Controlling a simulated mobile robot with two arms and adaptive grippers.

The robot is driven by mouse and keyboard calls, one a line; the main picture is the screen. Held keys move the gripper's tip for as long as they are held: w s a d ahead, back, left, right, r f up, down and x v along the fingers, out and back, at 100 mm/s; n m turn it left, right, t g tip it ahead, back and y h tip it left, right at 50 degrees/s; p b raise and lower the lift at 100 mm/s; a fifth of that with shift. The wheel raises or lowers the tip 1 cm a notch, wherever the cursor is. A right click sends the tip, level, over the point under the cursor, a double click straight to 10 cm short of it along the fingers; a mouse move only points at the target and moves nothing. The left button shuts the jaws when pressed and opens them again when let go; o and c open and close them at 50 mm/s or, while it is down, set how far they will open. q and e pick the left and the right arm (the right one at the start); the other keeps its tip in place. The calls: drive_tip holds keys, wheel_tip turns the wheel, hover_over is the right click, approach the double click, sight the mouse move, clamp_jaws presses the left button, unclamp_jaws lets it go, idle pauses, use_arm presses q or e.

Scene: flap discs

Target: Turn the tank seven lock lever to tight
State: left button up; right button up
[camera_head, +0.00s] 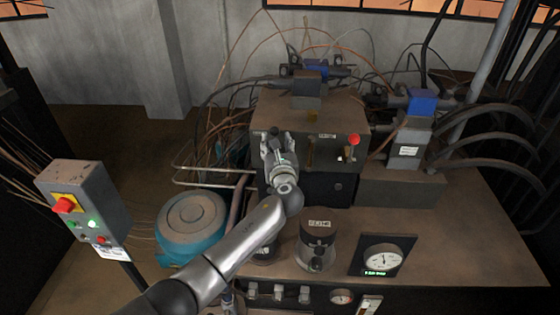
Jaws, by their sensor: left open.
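A brown box (335,112) stands on the machine bench. On its front are a lever with a red knob (354,140), at the right, and a small brownish upright part (310,150), perhaps another lever, left of it. A small label sits between them, too small to read. I cannot tell which part is the tank seven lock lever. My left gripper (271,134) is open in front of the box's left front. It hides what lies behind it, so I cannot tell whether it touches anything. My right gripper is not in view.
A control box (82,196) with a red button stands at the left. A teal round tank (192,228) is beside my left arm. A dark labelled cylinder (317,240) and a gauge (383,258) are in front. Hoses and blue-topped valves (423,102) crowd the back right.

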use_arm(q)
drive_tip(key=v, duration=0.9)
drive_tip(key=shift+s, duration=0.15)
